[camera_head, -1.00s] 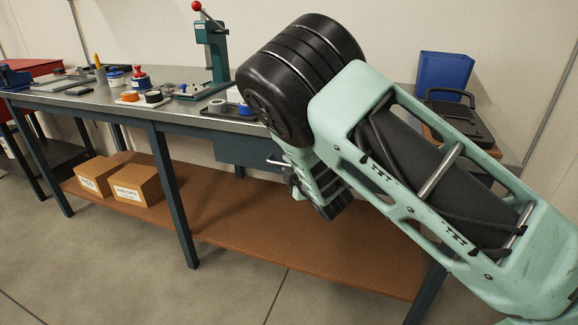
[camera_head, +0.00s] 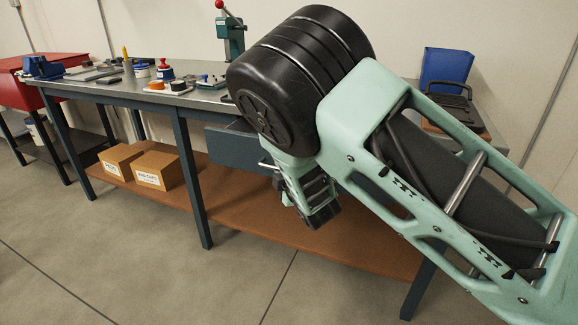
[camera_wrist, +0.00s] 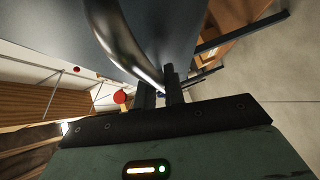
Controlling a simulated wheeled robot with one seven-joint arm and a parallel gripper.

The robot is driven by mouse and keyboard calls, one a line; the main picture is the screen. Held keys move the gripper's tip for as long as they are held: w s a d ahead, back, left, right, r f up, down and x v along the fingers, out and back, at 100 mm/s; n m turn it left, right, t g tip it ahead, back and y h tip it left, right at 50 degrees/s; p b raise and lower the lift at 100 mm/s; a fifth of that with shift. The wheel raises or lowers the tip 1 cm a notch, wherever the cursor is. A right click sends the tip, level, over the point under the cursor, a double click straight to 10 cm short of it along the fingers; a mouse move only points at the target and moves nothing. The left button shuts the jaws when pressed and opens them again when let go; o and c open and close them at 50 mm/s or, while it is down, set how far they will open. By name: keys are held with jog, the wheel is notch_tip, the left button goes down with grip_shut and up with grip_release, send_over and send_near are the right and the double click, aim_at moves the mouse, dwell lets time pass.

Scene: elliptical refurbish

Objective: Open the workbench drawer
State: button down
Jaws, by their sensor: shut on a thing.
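The blue-grey workbench drawer (camera_head: 232,145) hangs under the metal bench top. Its front stands out a little from the bench, with a narrow gap showing above its top edge. Its silver bar handle (camera_head: 267,165) is mostly hidden by my arm. In the wrist view the curved handle (camera_wrist: 125,42) runs along the drawer front (camera_wrist: 205,22) down to my gripper. My gripper (camera_wrist: 167,88) is shut on the handle, with its dark fingers close together at the handle's end. In the head view my gripper hangs below the arm's big black joint, and its fingertips are hidden.
The bench top (camera_head: 110,85) holds small tools and pots, a green press (camera_head: 231,40) with a red knob and a blue bin (camera_head: 446,70). Two cardboard boxes (camera_head: 158,170) sit on the brown lower shelf (camera_head: 235,200). The floor before the bench is clear.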

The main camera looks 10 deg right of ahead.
jog(key=s+a+p, duration=0.2)
jog(key=s+a, duration=0.9)
jog(key=s, duration=0.4)
jog(key=c, duration=1.5)
grip_release()
jog(key=p+v, duration=0.5)
jog(key=v, duration=1.2)
jog(key=shift+s, duration=0.2)
jog(key=shift+r, duration=0.1)
